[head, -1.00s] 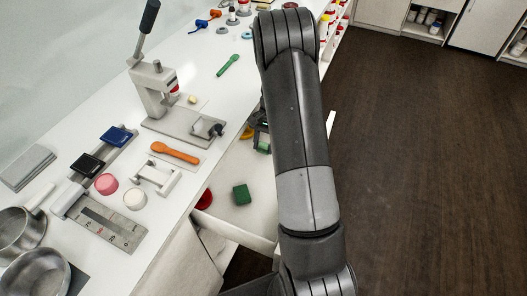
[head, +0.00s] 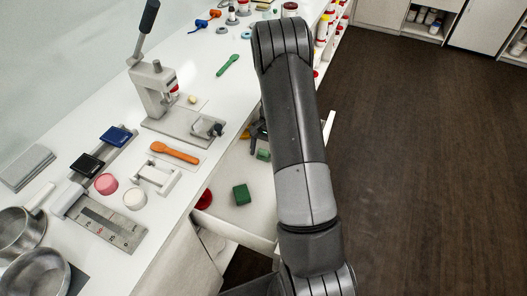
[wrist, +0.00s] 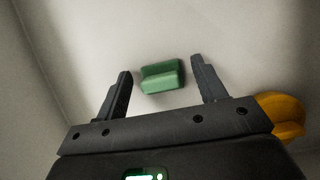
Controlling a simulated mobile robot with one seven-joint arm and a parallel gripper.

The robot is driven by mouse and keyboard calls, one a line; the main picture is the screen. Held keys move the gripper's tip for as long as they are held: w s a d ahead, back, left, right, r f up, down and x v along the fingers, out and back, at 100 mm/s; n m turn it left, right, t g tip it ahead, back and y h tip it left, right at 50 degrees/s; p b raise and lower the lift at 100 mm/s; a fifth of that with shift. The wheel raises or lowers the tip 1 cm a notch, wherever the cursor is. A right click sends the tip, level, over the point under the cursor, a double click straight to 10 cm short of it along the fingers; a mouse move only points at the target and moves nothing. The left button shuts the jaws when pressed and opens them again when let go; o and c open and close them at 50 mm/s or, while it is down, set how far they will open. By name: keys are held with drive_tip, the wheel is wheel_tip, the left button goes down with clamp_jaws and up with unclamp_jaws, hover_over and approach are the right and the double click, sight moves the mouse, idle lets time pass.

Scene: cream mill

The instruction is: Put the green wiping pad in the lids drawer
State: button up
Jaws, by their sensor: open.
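The green wiping pad (wrist: 162,77) lies on the pale floor of the open drawer (head: 222,222). In the wrist view it shows just beyond my open fingertips, in the gap between them, with no finger touching it. My gripper (wrist: 160,80) is empty above the drawer. In the head view, the gripper (head: 257,140) is partly hidden by my arm, and the pad (head: 263,155) is a small green patch below it.
A dark green block (head: 241,194) and a red round thing (head: 204,199) also lie in the drawer. An orange-yellow thing (wrist: 283,115) is close to my right finger. The counter above holds a lever press (head: 155,90) and an orange spoon (head: 175,152).

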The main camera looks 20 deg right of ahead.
drive_tip(key=v, duration=1.2)
wheel_tip(320, 180, up, 11)
drive_tip(key=n+t, duration=0.2)
hover_over(263, 157)
drive_tip(key=s+a+r+n+t+h, duration=0.2)
drive_tip(key=s+a+r+n+t, duration=0.35)
drive_tip(key=s+r, duration=0.8)
drive_tip(key=s+a+n+t+h, duration=0.1)
drive_tip(key=s+a, duration=0.3)
drive_tip(key=s, duration=0.8)
drive_tip(key=shift+r, duration=0.4)
drive_tip(key=shift+o, duration=0.6)
drive_tip(key=shift+n, duration=0.25)
